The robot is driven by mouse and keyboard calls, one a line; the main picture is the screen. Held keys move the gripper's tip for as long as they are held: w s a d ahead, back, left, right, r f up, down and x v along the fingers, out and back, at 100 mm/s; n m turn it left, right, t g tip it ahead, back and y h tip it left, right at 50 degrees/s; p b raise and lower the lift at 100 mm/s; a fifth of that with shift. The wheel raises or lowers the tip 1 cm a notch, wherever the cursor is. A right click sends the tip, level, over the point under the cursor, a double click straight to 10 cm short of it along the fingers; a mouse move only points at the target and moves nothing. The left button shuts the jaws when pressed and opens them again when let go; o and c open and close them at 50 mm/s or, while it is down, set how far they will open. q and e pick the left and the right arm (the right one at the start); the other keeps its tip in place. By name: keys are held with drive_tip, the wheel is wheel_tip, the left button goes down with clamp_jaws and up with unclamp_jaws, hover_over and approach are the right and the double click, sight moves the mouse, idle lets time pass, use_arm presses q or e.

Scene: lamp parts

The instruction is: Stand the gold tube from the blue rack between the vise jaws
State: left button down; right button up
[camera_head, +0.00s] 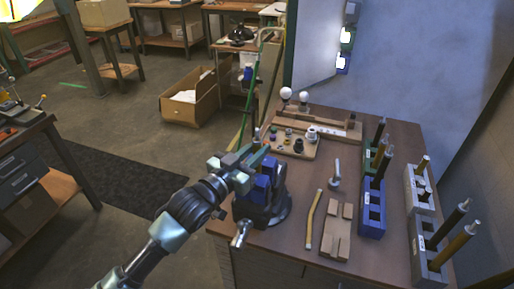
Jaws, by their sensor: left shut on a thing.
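The blue vise (262,197) stands at the table's left front corner. My left gripper (250,160) is right over the vise, shut on a slim tube, the gold tube by the look of the scene. Only a small tip (257,135) of it shows above the fingers. The fingers hide the rest, and I cannot tell whether its lower end is between the jaws. The blue rack (372,222) stands to the right with empty near slots. A dark tube (383,165) leans up at its far end. My right gripper is not in view.
A green rack (371,158) is behind the blue one, and grey racks (420,200) with gold and dark tubes are at the right. A yellow bar (314,220) and a wooden block (337,232) lie beside the vise. A tray (291,150) of small parts is behind it.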

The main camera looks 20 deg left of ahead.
use_arm(q)
drive_tip(key=shift+s+p, duration=0.1)
drive_tip(key=shift+p, duration=0.2)
idle(0.4)
drive_tip(key=shift+f, duration=0.55)
idle(0.8)
drive_tip(key=c, duration=1.2)
unclamp_jaws()
drive_tip(key=shift+o, duration=0.2)
drive_tip(key=b+v, duration=0.2)
drive_tip(key=v, duration=0.5)
drive_tip(key=shift+s, duration=0.4)
drive_tip(key=shift+a, duration=0.1)
